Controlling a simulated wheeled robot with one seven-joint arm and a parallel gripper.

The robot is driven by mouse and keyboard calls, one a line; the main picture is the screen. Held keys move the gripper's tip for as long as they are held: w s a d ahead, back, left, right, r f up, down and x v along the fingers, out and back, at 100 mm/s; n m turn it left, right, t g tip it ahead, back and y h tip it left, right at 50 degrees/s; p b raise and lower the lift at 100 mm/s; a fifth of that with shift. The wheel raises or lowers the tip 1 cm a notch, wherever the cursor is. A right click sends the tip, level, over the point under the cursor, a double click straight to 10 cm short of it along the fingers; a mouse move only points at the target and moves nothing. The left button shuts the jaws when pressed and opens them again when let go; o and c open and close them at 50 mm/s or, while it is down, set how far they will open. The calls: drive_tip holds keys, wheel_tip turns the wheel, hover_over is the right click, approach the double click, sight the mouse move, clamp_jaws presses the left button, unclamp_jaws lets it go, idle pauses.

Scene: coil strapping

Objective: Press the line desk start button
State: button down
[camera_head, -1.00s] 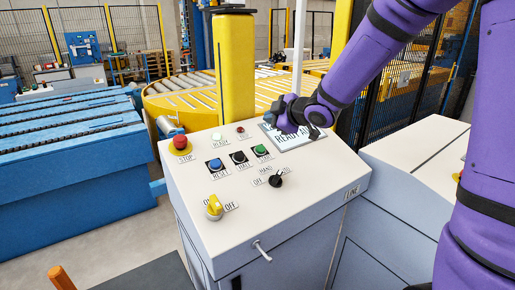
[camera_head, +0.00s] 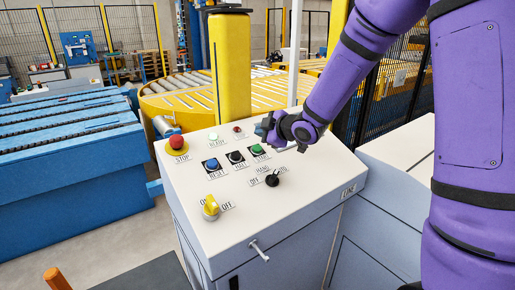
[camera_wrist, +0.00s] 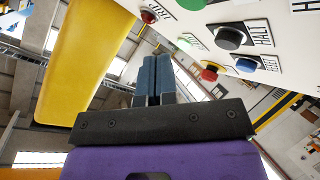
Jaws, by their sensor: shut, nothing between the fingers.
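The line desk (camera_head: 310,205) has a sloped white top. Its green start button (camera_head: 257,150) sits at the right end of a row with the black HALT button (camera_head: 235,157) and blue RESET button (camera_head: 212,165). My gripper (camera_head: 262,128) is over the desk's upper right part, just beyond the green button in the picture; contact cannot be told. In the wrist view my gripper (camera_wrist: 153,62) has its fingers together and empty. The HALT button (camera_wrist: 231,38) shows to their upper right; a green button (camera_wrist: 190,3) is cut by the top edge.
A red STOP button (camera_head: 176,142), a yellow switch (camera_head: 211,206) and a black selector (camera_head: 272,180) also stand on the desk. A yellow post (camera_head: 231,70) rises behind it. A blue conveyor (camera_head: 70,150) is at left.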

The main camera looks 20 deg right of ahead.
drive_tip(key=shift+w+a+f, duration=0.1)
drive_tip(key=shift+w+f, duration=0.2)
drive_tip(key=shift+f, duration=0.5)
drive_tip(key=shift+w+a+f, duration=0.1)
drive_tip(key=shift+w+f, duration=0.15)
drive_tip(key=shift+f, duration=0.5)
drive_tip(key=shift+f, duration=0.1)
idle(0.8)
drive_tip(key=shift+w+f, duration=0.15)
drive_tip(key=shift+f, duration=0.15)
drive_tip(key=shift+w+a+f, duration=0.1)
drive_tip(key=shift+w+f, duration=0.05)
drive_tip(key=shift+f, duration=0.3)
idle(0.9)
idle(0.3)
drive_tip(key=shift+s+r, duration=0.3)
drive_tip(key=shift+r, duration=0.55)
drive_tip(key=r, duration=0.1)
drive_tip(key=s+r, duration=0.1)
drive_tip(key=r, duration=0.2)
drive_tip(key=shift+s+d+r, duration=0.35)
drive_tip(key=shift+d, duration=0.05)
